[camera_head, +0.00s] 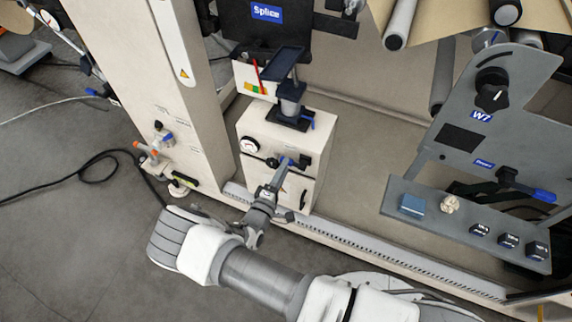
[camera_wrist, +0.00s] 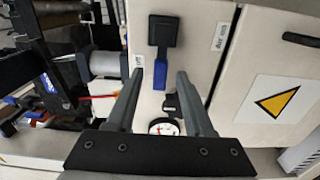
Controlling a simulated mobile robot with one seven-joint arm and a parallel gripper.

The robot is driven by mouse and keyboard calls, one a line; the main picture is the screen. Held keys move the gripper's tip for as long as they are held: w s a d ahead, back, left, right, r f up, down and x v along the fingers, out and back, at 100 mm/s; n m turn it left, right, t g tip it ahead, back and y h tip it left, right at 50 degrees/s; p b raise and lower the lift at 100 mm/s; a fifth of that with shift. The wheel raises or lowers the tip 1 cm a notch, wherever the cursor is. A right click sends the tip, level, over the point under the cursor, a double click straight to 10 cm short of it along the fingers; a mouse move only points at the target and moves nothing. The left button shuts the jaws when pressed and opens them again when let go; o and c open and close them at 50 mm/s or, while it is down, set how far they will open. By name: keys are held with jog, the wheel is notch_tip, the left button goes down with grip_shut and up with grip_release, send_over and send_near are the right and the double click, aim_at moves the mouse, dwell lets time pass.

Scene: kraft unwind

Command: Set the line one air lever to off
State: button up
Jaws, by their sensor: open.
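A lever with a blue handle (camera_wrist: 159,76) on a black square base (camera_wrist: 164,30) is on the front of a pale cabinet. In the wrist view its handle points down toward a round gauge (camera_wrist: 163,127). In the head view the cabinet (camera_head: 255,128) stands at centre, and my gripper partly hides the lever. My gripper (camera_wrist: 160,82) is open, its fingertips on either side of the blue handle in the picture. I cannot tell whether they touch it. The gripper (camera_head: 283,172) is close to the cabinet front in the head view.
A yellow warning triangle (camera_wrist: 277,101) is on the neighbouring door. At left, a column carries a valve with an orange part (camera_head: 145,148). At right, a grey panel marked W1 (camera_head: 481,116) has a blue-tipped lever (camera_head: 538,194) above a shelf. A ribbed rail runs below the cabinet.

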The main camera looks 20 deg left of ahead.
jog(key=s+a, duration=0.1)
jog(key=s, duration=1.4)
jog(key=shift+s+p, duration=0.2)
jog(key=shift+p, duration=0.2)
jog(key=shift+a+r, duration=0.1)
jog(key=w+d+r+m+g+h+p, duration=0.1)
jog(key=w+d+r+m+g+h, duration=0.35)
jog(key=r, duration=0.55)
jog(key=w+d+r+m+g+h+p, duration=0.1)
jog(key=w+d+r+m+g+p, duration=0.15)
jog(key=d+r+g, duration=0.55)
jog(key=w+d+r+m+g+h+p, duration=0.1)
jog(key=w+d+r+m+g+h, duration=0.25)
jog(key=r, duration=0.75)
jog(key=s+d+r+m+t+y+p, duration=0.1)
jog(key=s+d+r+m+y+p, duration=0.1)
jog(key=s+d+r+y, duration=0.3)
jog(key=s+d+r+m+t+y+p, duration=0.2)
jog(key=s+d+r+m+y, duration=0.2)
jog(key=d+r, duration=0.8)
notch_tip(320, 180, up, 7)
jog(key=s+y, duration=0.1)
jog(key=s, duration=0.1)
jog(key=shift+s+r+t+y, duration=0.2)
jog(key=shift+s+t+y, duration=0.1)
jog(key=shift+s, duration=0.1)
